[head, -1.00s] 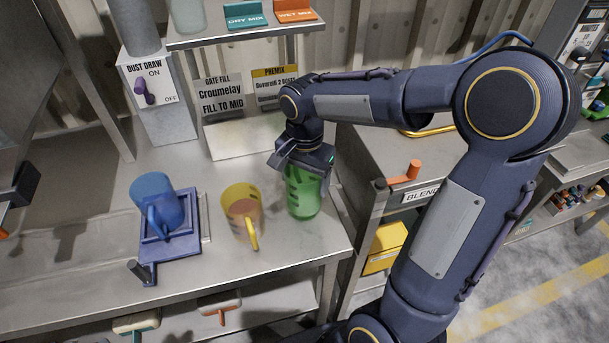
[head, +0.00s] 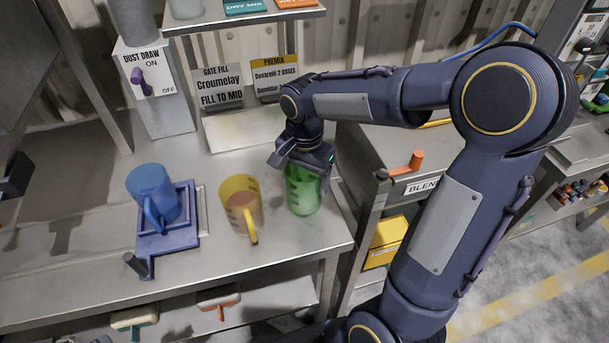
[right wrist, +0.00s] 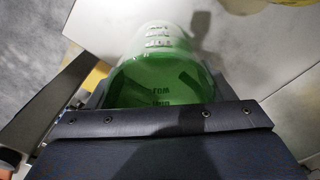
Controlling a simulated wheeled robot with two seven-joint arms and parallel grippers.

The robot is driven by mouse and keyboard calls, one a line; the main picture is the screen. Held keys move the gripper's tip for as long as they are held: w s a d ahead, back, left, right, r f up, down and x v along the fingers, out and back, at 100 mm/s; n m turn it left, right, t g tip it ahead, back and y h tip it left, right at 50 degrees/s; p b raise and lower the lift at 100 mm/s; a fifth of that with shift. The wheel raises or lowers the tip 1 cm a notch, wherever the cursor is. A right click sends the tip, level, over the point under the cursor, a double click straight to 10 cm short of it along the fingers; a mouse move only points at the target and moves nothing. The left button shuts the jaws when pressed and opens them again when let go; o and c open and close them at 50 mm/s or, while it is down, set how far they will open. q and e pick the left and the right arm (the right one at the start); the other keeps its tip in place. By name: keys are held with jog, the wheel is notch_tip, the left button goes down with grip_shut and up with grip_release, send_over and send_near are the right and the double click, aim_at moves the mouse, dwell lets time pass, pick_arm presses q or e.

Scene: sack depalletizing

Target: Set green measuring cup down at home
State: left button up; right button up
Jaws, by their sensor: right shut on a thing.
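The green measuring cup (head: 303,193) is upright at the right end of the steel bench, to the right of the yellow cup. My right gripper (head: 303,162) is above it and shut on its upper part. In the right wrist view the green cup (right wrist: 160,75) sits between the jaws, with measuring marks on its wall and no filling that I can make out. Whether its base touches the bench is hard to tell. My left gripper is not in view.
A yellow measuring cup (head: 240,205) with brownish contents stands close left of the green cup. A blue cup (head: 151,192) stands on a blue scale-like stand (head: 165,243). The steel bench's (head: 285,262) right edge is near. A cabinet with an orange handle (head: 407,165) stands to the right.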

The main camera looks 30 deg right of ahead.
jog(key=shift+f, duration=0.15)
dwell(0.3)
jog(key=shift+f+b, duration=0.5)
jog(key=o, duration=1.3)
jog(key=shift+r, duration=0.1)
notch_tip(320, 180, up, 8)
jog(key=shift+f+p, duration=0.1)
jog(key=shift+p, duration=0.25)
jog(key=s+a+n+t+y, duration=0.1)
jog(key=s+n+t, duration=0.1)
jog(key=s, duration=0.3)
jog(key=s+a+f+n+t+y, duration=0.1)
jog(key=s+a+n, duration=0.1)
jog(key=s+n, duration=0.2)
jog(key=s+a+n+t+y, duration=0.1)
jog(key=s+n, duration=0.3)
jog(key=s, duration=0.4)
jog(key=shift+a+f+t+y+p, duration=0.15)
jog(key=shift+f+t+y+p, duration=0.2)
jog(key=shift+t, duration=0.45)
